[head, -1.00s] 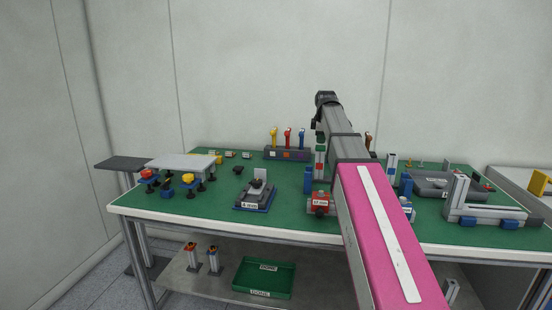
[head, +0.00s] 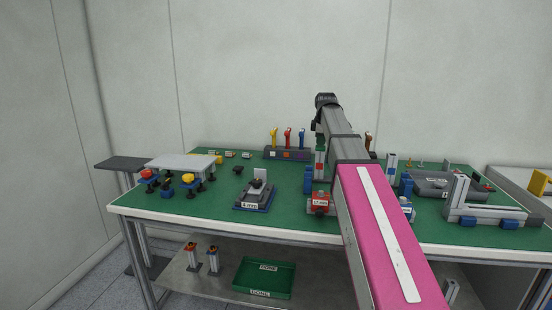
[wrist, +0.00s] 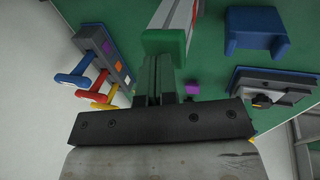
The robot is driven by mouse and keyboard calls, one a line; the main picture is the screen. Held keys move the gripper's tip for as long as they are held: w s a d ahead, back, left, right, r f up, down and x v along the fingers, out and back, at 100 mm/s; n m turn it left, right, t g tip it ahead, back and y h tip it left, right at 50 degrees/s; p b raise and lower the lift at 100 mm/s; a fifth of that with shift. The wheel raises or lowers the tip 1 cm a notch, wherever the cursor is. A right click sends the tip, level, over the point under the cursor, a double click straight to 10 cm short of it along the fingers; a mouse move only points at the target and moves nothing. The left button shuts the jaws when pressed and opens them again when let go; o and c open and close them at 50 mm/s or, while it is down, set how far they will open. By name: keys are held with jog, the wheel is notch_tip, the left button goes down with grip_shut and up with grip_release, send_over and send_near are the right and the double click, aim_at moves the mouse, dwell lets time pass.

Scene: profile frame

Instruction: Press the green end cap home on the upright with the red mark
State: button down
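The upright is a grey profile with a red mark (head: 320,167); it stands on the bench left of my arm. The green end cap (head: 320,142) is at its top. In the wrist view the cap (wrist: 165,44) sits at the end of the upright (wrist: 178,14), with no clear gap visible between them. Whether it is fully seated I cannot tell. My gripper (wrist: 160,60) has its two fingers close together, their tips at the cap's outer face. The cap is wider than the finger pair and I see none of it between the fingers.
A grey block with yellow, red and blue levers (head: 288,154) stands behind, to the left. Blue blocks (wrist: 256,30) and a dark fixture on a blue base (head: 254,196) are nearby. A grey L-shaped profile frame (head: 488,214) lies right. Open green bench lies left of the upright.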

aim_at(321, 147)
jog(key=shift+f, duration=0.45)
jog(key=shift+r, duration=0.15)
dwell(0.3)
jog(key=shift+r, duration=2.9)
dwell(0.7)
jog(key=m, duration=0.3)
jog(key=r+m, duration=0.1)
jog(key=m, duration=0.1)
jog(key=shift+w+r+m+g, duration=0.15)
jog(key=shift+m+g, duration=0.15)
jog(key=shift+m, duration=0.1)
jog(key=shift+d+f+m+g+y, duration=0.1)
jog(key=shift+f+m+g+y, duration=0.25)
jog(key=shift+f+m, duration=2.5)
jog(key=shift+r+m, duration=0.25)
jog(key=shift+r, duration=0.1)
